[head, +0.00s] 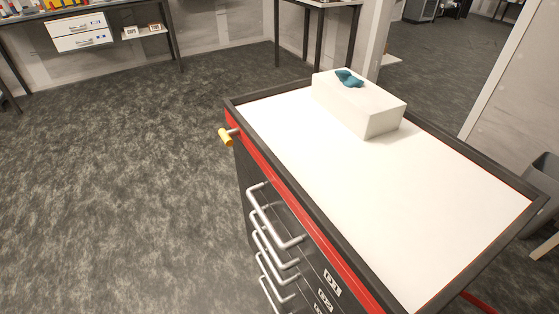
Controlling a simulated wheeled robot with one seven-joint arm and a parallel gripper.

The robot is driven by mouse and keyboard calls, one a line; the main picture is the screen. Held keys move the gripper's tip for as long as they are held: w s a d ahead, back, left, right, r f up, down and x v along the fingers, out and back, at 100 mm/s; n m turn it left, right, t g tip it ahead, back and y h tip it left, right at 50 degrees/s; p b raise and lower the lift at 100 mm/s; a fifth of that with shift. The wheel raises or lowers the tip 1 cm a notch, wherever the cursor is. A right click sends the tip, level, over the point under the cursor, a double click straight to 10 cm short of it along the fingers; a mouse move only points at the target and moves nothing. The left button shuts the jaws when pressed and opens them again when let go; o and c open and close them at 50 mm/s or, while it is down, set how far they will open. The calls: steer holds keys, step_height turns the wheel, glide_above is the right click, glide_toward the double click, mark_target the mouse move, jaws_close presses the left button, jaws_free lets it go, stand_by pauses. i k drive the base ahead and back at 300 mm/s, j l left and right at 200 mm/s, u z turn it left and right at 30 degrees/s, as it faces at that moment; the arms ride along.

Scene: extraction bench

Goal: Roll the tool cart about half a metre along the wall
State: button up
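The tool cart (390,215) stands close in the right half of the head view. It has a white top, a dark raised rim, a red edge band and black drawers with silver bar handles (268,228) on its left side. A yellow piece (225,137) sticks out at its far left corner. A white box (360,102) with a teal item (349,78) on it rests at the far end of the top. The cart's wheels are hidden. My gripper is not in view.
Open grey carpet (130,180) lies left of and beyond the cart. A bench with white drawers (80,32) stands at the back left, and a dark-legged table (316,30) behind the cart. A wall edge and doorway are at right, with a dark bin (541,180) beside the cart.

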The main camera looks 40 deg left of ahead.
mark_target(408, 217)
steer(key=j, duration=0.65)
steer(key=j+z, duration=0.15)
steer(key=j, duration=1.1)
steer(key=k+j+z, duration=0.15)
steer(key=j, duration=1.1)
steer(key=j+z, duration=0.15)
steer(key=j, duration=0.45)
steer(key=k+j, duration=0.15)
steer(key=j, duration=0.45)
steer(key=k+j+z, duration=0.15)
steer(key=j, duration=0.45)
steer(key=i+j+u, duration=0.2)
steer(key=i+u, duration=0.2)
steer(key=i, duration=0.2)
